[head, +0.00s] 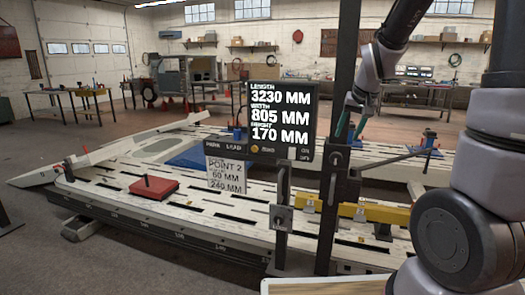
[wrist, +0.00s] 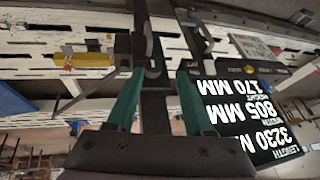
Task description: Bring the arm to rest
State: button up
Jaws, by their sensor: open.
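My gripper (head: 350,130) hangs from my arm at the right of the head view, beside the dark upright post (head: 342,190). Its jaws are partly hidden by the post there. In the wrist view my gripper (wrist: 160,72) shows two green fingers spread apart. The post shows beyond and between them in that view; I cannot tell the distance. I see nothing held in the fingers.
A display (head: 281,118) reading 3230, 805 and 170 mm stands left of my gripper. Below are the white slotted bench (head: 120,205), a red block (head: 154,187), a "POINT 2" card (head: 226,172) and a yellow bar (head: 385,214). Open floor (head: 40,150) lies at left.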

jog(key=s+r+t, duration=0.1)
jog(key=s+r, duration=0.5)
jog(key=s, duration=0.4)
jog(key=s+a+r+m+y, duration=0.1)
jog(key=s+r, duration=0.6)
jog(key=s, duration=0.3)
jog(key=shift+s+a+r+t, duration=0.15)
jog(key=shift+s+a+t, duration=0.1)
jog(key=shift+s+t, duration=0.15)
